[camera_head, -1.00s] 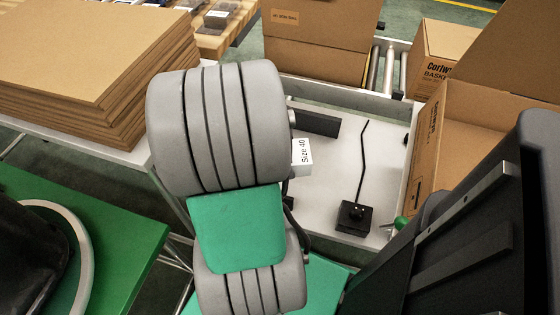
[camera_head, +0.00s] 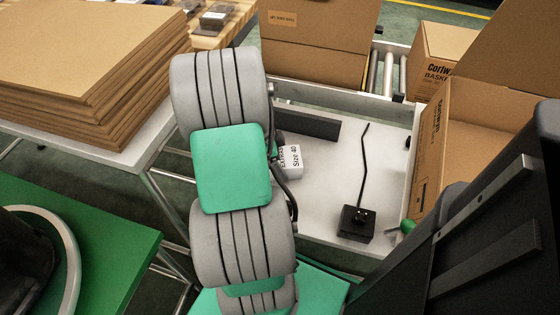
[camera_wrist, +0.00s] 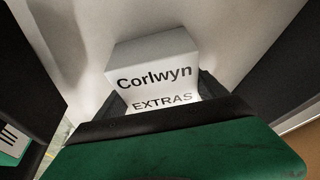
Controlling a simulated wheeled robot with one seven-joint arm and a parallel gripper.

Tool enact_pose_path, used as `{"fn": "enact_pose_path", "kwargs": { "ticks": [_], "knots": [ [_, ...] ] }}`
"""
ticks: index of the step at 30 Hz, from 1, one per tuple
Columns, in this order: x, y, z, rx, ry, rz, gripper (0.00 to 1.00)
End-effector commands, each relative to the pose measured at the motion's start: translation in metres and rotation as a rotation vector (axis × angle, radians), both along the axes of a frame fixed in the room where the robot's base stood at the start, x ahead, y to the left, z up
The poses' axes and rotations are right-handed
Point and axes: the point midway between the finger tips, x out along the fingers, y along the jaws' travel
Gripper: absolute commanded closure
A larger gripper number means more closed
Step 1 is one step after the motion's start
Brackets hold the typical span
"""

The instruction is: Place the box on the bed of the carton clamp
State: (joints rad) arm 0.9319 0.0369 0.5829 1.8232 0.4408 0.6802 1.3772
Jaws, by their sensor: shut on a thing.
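A small white box (camera_head: 291,160) labelled "Extras" and "Size 40" is in my gripper. In the wrist view the box (camera_wrist: 155,70) reads "Corlwyn EXTRAS", with my gripper's (camera_wrist: 160,103) dark fingers at its two sides. My arm hides most of the gripper in the head view. The box is over the left part of a pale bed (camera_head: 325,195), which I take for the carton clamp's bed. A dark bar (camera_head: 306,123) lies along its back. A black block (camera_head: 356,222) with a thin rod stands on it to the right. I cannot tell whether the box touches the bed.
An open brown carton (camera_head: 431,150) stands at the right of the bed. Another carton (camera_head: 312,50) and rollers (camera_head: 385,70) are behind. Flat cardboard sheets (camera_head: 90,70) are stacked at the left. The bed's middle is clear between the box and the rod.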

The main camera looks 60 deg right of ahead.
Motion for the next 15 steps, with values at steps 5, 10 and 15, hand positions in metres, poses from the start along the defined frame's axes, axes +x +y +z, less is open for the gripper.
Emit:
{"fn": "enact_pose_path", "kwargs": {
  "ticks": [5,10,15],
  "knots": [
    [0.0,0.0,-0.0003,0.0,0.0,0.0,0.05],
    [-0.0001,0.0001,-0.0002,0.0,0.0,0.0,0.0],
    [0.0001,-0.0001,0.0042,-0.001,0.0,0.0,0.0]
  ]
}}
